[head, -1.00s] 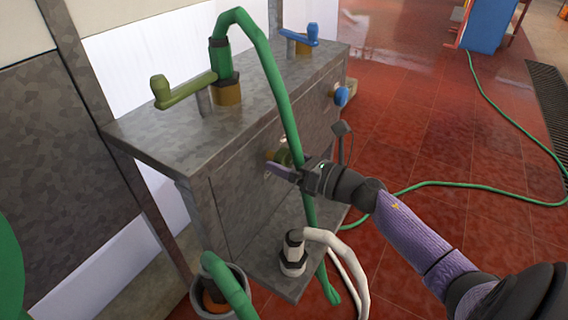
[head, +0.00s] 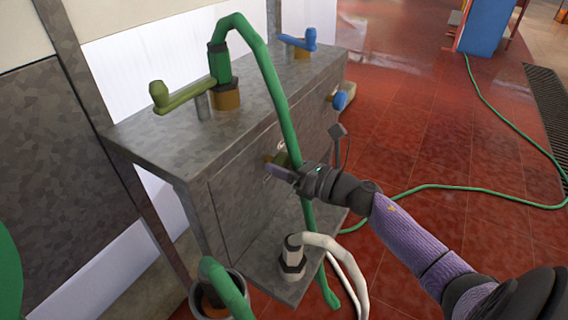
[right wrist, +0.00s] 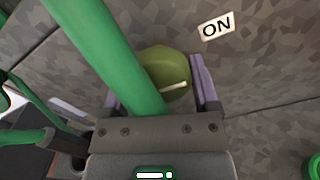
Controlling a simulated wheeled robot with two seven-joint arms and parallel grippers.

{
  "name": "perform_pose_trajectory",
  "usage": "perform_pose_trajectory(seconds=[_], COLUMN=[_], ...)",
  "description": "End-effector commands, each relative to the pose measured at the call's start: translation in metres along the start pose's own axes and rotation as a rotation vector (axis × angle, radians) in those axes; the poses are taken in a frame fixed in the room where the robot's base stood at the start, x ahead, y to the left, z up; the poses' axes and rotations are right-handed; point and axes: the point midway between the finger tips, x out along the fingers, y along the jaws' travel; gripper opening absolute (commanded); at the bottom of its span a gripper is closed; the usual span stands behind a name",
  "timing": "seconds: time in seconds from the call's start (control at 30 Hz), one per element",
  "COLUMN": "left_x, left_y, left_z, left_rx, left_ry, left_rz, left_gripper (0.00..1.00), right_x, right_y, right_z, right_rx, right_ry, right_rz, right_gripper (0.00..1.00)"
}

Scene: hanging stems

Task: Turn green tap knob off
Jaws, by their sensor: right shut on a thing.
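The olive-green tap knob (head: 281,158) sits on the front face of the grey metal box. My right gripper (head: 279,168) is at this knob, shut on it. In the right wrist view the knob (right wrist: 166,66) lies between the two purple fingers (right wrist: 157,84) and carries a pale line on its face. An "ON" label (right wrist: 216,26) is on the box beside the knob, to its upper right. The green hose (right wrist: 102,50) crosses in front of the knob and hides its left part. My left gripper is not in view.
The box (head: 160,145) carries a green lever tap (head: 185,94) and a blue lever tap (head: 298,40) on top. A blue knob (head: 339,101) is further right on its front. A white hose (head: 325,242) stands on the lower shelf.

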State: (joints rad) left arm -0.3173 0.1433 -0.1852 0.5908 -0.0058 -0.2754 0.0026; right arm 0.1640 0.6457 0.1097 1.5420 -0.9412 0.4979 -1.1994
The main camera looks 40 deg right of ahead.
Motion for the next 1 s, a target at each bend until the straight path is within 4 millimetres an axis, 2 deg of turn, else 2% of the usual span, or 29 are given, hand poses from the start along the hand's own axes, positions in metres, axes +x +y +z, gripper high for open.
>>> perform_pose_trajectory(seconds=[0.4,1.0], left_x=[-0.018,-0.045], left_y=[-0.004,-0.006], left_z=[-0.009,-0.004], left_rx=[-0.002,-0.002], left_ry=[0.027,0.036], left_rz=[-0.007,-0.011], left_gripper=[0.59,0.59], right_x=[0.000,0.000], right_y=[0.002,0.001], right_z=[0.002,0.001], right_rx=[0.315,0.885], right_ry=[0.002,0.001], right_rz=[0.002,0.000], right_gripper=[0.18,0.18])
